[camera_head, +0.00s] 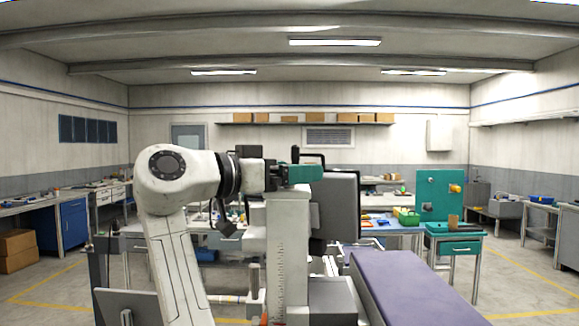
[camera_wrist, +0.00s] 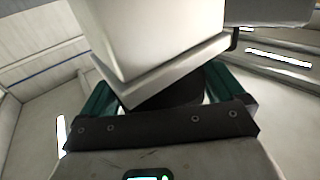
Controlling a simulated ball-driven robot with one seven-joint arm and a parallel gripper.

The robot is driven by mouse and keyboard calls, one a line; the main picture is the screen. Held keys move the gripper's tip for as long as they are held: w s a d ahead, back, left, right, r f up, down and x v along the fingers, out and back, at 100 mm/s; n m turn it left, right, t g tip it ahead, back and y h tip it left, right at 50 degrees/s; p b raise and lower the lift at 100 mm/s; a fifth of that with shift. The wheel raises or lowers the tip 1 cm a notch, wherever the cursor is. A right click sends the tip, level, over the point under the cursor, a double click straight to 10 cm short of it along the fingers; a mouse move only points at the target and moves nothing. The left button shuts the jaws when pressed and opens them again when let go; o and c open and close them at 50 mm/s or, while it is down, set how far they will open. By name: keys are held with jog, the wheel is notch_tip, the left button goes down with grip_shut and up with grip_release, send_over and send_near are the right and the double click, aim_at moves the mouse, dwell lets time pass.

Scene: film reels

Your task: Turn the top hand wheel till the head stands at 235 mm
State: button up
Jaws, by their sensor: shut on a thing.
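My gripper (camera_head: 303,174) is at the top of the white upright column (camera_head: 287,235), which has a fine scale on its face. In the wrist view, the teal fingers of my gripper (camera_wrist: 165,92) stand on both sides of a dark round part (camera_wrist: 185,90), which looks like the top hand wheel. The gripper is shut on it, and the fingers and column hide much of the wheel. The head looks to be the dark grey block (camera_head: 337,205) on the column's right side. The scale is too small to read.
A padded purple bench top (camera_head: 410,288) lies at the front right. Beyond it stand a teal cabinet (camera_head: 454,246) and a teal panel (camera_head: 438,194). Open floor shows on both sides.

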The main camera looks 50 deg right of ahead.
jog(key=shift+m+g+y+p, duration=0.4)
jog(key=shift+m+g+y, duration=0.2)
jog(key=shift+m+g, duration=0.75)
jog(key=shift+g, duration=0.45)
jog(key=o, duration=0.7)
jog(key=shift+c, duration=0.2)
jog(key=shift+a, duration=0.1)
jog(key=b+v, duration=0.2)
jog(key=v, duration=0.9)
